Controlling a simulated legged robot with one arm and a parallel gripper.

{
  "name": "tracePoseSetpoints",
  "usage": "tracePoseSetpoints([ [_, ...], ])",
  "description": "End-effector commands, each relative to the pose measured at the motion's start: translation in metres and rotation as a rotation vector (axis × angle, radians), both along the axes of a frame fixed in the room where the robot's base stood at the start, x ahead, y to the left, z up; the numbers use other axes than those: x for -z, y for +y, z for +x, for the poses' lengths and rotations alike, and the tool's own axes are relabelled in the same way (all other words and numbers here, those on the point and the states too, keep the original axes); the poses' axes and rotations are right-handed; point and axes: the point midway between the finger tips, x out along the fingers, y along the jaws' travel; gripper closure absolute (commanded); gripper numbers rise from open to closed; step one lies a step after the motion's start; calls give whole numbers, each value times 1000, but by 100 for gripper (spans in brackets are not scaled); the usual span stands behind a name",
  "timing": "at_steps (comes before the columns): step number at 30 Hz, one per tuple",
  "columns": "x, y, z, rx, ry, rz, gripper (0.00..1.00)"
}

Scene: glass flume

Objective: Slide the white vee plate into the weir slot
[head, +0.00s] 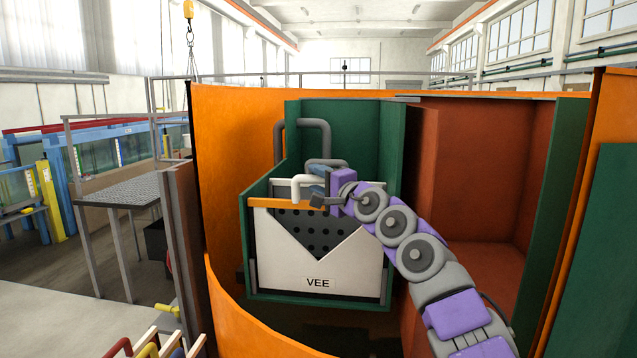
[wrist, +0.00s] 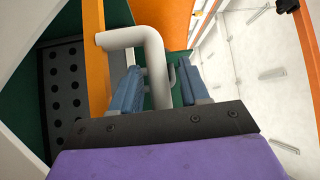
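The white vee plate (head: 318,271), marked VEE, stands upright at the front of a green channel (head: 258,296) in the head view. It has a V notch and an orange top strip (head: 271,203). A white bent handle (head: 302,181) rises at its top; it also shows in the wrist view (wrist: 155,62). My gripper (head: 318,197) is at the handle. In the wrist view its blue fingers (wrist: 158,85) stand either side of the handle, with a gap on the right. Grey strips flank the plate's lower sides; how its edges sit in the slot is hidden.
A dark perforated panel (head: 312,238) shows through the notch and in the wrist view (wrist: 65,90). Grey pipes (head: 314,126) rise behind the channel. A curved orange wall (head: 228,135) surrounds it. A grey table (head: 122,193) stands at left; coloured handles (head: 150,349) show at lower left.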

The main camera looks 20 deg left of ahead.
Motion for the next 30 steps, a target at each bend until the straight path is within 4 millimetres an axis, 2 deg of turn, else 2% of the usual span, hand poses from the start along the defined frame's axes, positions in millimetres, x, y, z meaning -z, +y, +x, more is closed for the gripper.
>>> tracePoseSetpoints([
  [1,0,0,0,0,0,0,50],
  [3,1,1,0,0,1,0,43],
  [14,2,-2,0,1,0,-2,43],
  [30,5,-36,-20,3,-2,-2,43],
])
